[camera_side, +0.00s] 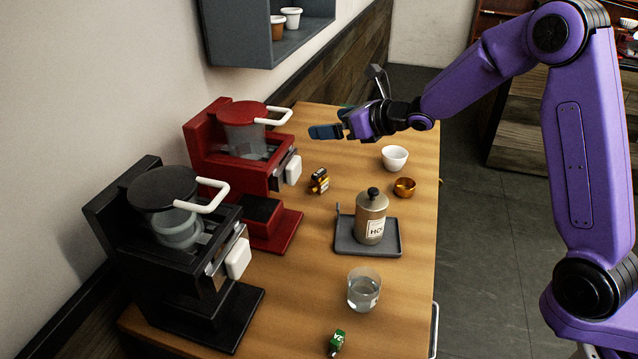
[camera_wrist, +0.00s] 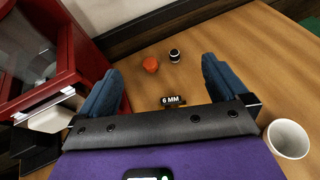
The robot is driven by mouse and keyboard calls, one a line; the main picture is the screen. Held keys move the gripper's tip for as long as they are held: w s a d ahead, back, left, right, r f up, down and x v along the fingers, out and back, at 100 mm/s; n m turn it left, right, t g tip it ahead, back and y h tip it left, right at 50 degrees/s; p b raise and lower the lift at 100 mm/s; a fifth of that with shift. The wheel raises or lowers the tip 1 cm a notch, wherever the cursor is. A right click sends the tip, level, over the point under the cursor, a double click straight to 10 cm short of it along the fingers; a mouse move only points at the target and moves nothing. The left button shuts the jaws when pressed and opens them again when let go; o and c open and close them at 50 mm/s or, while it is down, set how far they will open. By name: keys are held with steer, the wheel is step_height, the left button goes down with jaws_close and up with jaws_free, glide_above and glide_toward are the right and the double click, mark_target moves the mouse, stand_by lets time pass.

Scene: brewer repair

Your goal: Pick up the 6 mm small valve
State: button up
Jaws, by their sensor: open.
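The 6 mm small valve (camera_side: 319,181) is a small black and yellow piece on the wooden table, just right of the red brewer in the side view. My gripper (camera_side: 326,131) is open and empty, held above the table. It appears above and beyond the valve in the side view, not touching it. The wrist view shows its two fingers (camera_wrist: 161,80) spread wide apart.
The red brewer (camera_side: 205,135) and black brewer (camera_side: 130,225) line the wall. A white cup (camera_side: 395,158), copper bowl (camera_side: 404,188), tray (camera_side: 343,239) with a canister (camera_side: 370,218), glass (camera_side: 363,291) and green piece (camera_side: 337,342) stand nearby.

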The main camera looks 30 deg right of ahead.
mark_target(325, 181)
step_height(325, 181, down, 13)
steer(key=shift+f, duration=0.15)
step_height(325, 181, down, 2)
steer(key=shift+f, duration=0.25)
steer(key=shift+x, duration=1)
steer(key=shift+w+a+f, duration=0.15)
steer(key=shift+w+f, duration=0.1)
steer(key=shift+w, duration=0.2)
steer(key=c, duration=0.8)
